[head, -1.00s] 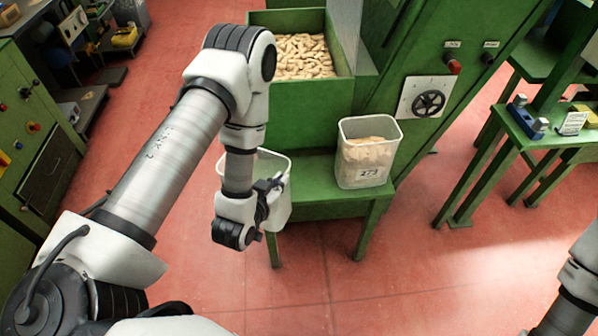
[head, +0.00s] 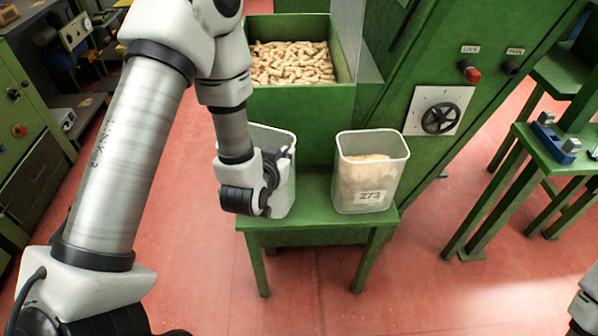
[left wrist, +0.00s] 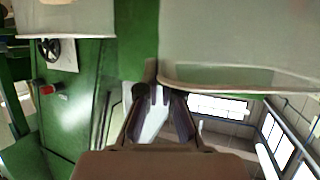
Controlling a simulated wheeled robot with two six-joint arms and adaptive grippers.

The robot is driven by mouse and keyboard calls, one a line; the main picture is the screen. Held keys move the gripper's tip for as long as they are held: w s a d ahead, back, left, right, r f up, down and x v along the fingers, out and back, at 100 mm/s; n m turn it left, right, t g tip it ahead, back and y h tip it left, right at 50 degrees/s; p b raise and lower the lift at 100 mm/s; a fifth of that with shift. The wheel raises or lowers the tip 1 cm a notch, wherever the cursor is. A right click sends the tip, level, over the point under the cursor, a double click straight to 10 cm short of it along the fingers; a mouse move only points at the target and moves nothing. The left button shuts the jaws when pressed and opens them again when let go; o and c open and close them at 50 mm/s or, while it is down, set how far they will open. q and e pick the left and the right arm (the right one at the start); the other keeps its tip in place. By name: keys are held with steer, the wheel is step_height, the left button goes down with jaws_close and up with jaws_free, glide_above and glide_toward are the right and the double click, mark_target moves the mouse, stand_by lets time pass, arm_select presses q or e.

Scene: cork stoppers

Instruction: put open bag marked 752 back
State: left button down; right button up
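I see no bag and no number 752. A pale translucent bin (head: 284,195), its marking hidden, is at the left end of a green stand (head: 310,205); I cannot tell if its base bears on it. My left gripper (head: 283,158) is at this bin's rim, largely hidden behind my wrist. A second bin (head: 369,175), marked 273 and holding pale contents, stands upright to the right. My right gripper is out of view.
A green hopper (head: 300,105) full of corks (head: 292,62) is behind the stand. A green machine with a handwheel (head: 440,119) and red knob (head: 472,75) is to the right. A green bench (head: 555,145) stands further right. Red floor in front is clear.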

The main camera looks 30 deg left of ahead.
arm_select(q)
steer(key=w+d+f, duration=0.1)
steer(key=f, duration=0.1)
steer(key=w+d+f, duration=0.1)
steer(key=w, duration=0.1)
steer(key=shift+d+f, duration=0.15)
steer(key=shift+f, duration=0.2)
steer(key=shift+f, duration=0.15)
steer(key=c, duration=1.3)
jaws_free()
steer(key=shift+w, duration=0.1)
